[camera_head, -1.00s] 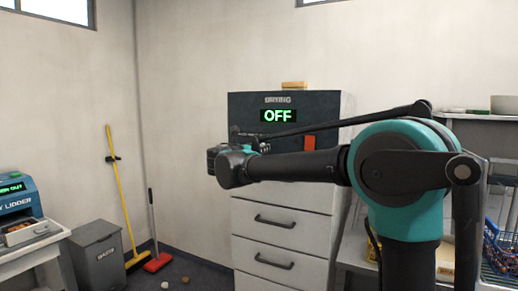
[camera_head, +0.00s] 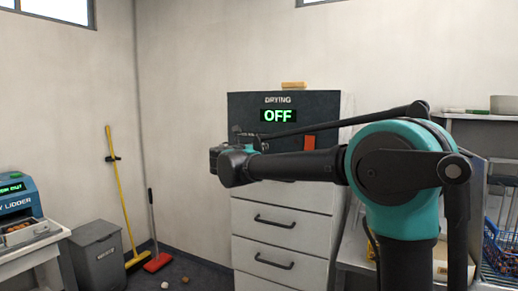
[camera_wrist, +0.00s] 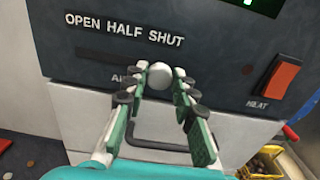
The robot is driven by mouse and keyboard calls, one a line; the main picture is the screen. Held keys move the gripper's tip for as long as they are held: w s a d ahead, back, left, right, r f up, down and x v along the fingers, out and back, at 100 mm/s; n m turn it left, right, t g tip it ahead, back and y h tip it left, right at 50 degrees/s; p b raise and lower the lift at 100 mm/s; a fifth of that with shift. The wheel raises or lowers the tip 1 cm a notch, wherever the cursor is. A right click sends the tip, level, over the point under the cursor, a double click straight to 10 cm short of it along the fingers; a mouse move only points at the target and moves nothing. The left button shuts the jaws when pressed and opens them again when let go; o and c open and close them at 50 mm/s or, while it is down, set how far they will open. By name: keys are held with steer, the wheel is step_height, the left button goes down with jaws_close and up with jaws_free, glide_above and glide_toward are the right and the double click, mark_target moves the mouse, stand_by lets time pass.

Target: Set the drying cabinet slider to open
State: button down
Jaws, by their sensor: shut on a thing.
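The drying cabinet (camera_head: 336,104) stands in the middle of the head view, with a dark panel over pale drawers. Its green display (camera_head: 278,116) reads OFF. In the wrist view, the panel carries the label OPEN HALF SHUT (camera_wrist: 124,29) above a dark horizontal slot (camera_wrist: 100,57). The pale round slider knob (camera_wrist: 159,74) is at the slot's right end, roughly below the word SHUT. My gripper (camera_wrist: 160,82) is shut on the knob, one finger on each side. In the head view, my arm hides the slider.
A red switch (camera_wrist: 275,80), labelled HEAT, sits right of the knob. A drawer handle (camera_wrist: 160,143) lies below my fingers. A grey bin (camera_head: 100,258), a yellow broom (camera_head: 119,195) and a red-headed broom (camera_head: 154,230) stand left of the cabinet. Shelving is at the right.

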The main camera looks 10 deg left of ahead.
steer(key=w+a, duration=0.3)
steer(key=a, duration=0.7)
steer(key=shift+w, duration=0.35)
steer(key=shift+a, duration=0.1)
steer(key=c, duration=1.2)
jaws_free()
steer(key=shift+a, duration=0.1)
steer(key=v, duration=1.2)
